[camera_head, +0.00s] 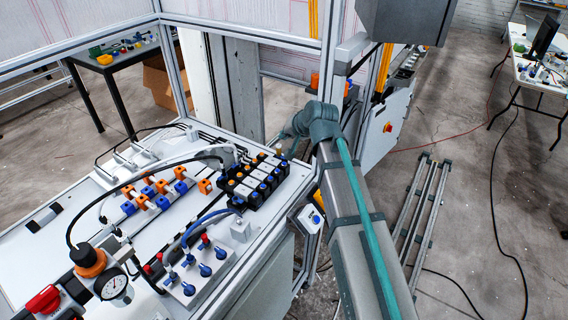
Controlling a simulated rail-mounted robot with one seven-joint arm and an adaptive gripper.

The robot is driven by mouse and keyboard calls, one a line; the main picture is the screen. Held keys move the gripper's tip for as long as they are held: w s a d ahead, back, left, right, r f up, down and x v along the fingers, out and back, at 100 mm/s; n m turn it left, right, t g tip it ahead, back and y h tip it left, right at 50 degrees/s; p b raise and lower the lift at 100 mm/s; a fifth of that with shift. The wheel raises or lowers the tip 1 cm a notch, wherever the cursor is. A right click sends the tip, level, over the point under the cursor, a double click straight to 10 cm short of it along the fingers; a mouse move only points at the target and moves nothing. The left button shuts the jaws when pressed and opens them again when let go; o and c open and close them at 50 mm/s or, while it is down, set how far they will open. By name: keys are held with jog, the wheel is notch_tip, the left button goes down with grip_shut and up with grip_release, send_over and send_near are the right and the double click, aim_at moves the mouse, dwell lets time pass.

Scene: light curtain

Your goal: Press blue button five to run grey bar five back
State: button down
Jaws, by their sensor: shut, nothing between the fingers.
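A bank of black-and-white valve blocks (256,178) stands at the right end of the white bench, with small blue buttons (262,188) along its right side. I cannot read which button is number five. Several slim grey bars (128,162) lie at the back left of the bench; their numbers cannot be read. My gripper (281,150) is small and partly hidden at the end of my arm, just beyond the back right end of the valve bank. It is shut and empty, and appears apart from the buttons.
Orange and blue fittings (158,194) fill the middle of the bench. A pressure gauge (112,287) and a block with blue knobs (196,272) stand in front. An aluminium frame post (328,60) rises near my arm.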

aim_at(285, 163)
jog(key=shift+f+b, duration=2.4)
jog(key=shift+f, duration=1.9)
jog(key=shift+f, duration=0.15)
jog(key=shift+f, duration=0.3)
jog(key=shift+f+b, duration=0.4)
jog(key=shift+b, duration=0.1)
jog(key=shift+r, duration=0.1)
jog(key=shift+r+p, duration=0.5)
jog(key=shift+r, duration=0.25)
jog(key=shift+r+p, duration=1.5)
jog(key=shift+r, duration=1.05)
